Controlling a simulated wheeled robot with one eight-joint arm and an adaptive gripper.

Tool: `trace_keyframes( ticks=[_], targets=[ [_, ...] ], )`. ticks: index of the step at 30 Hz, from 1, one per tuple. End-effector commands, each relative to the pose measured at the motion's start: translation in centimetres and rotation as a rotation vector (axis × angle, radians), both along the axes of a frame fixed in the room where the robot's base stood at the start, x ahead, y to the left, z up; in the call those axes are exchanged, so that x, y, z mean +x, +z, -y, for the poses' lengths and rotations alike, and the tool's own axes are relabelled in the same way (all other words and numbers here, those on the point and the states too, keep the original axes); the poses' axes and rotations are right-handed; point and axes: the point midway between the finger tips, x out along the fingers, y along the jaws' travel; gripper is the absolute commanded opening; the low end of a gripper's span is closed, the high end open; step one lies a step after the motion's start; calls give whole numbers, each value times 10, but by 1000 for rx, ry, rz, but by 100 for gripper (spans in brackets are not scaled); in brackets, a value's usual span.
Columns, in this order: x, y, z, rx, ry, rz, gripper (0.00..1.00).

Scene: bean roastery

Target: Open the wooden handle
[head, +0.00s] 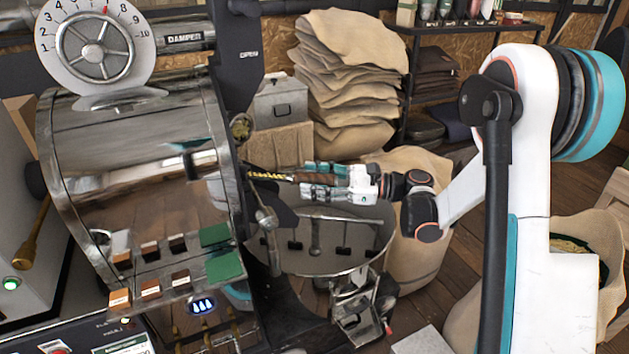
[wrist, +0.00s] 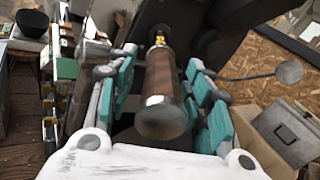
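The wooden handle (wrist: 167,80) is a brown, rounded grip with a pale metal end cap and a brass-coloured fitting at its far end. In the wrist view it points toward the camera, between the two teal-padded fingers of my gripper (wrist: 160,65). Narrow gaps show between the handle and the pads on both sides, so my gripper looks open around it. In the head view, my gripper (head: 312,180) reaches in from the right at the roaster's front, and the handle (head: 287,177) lies partly hidden between its fingers.
The shiny roaster drum (head: 130,130) with a damper dial (head: 98,45) stands at left. A round cooling tray (head: 330,262) lies below my gripper. Stacked burlap sacks (head: 345,70) and a grey metal box (head: 279,104) are behind. A filled sack (head: 420,240) stands beyond the tray.

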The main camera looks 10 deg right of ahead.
Motion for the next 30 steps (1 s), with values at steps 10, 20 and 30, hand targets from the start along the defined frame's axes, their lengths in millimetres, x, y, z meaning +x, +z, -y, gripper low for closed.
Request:
trace_keyframes(
  ticks=[10,20,30],
  targets=[
    [-6,0,24,0,-4,0,46],
    [-26,0,87,0,-3,0,46],
    [-35,0,115,0,0,0,46]
  ],
)
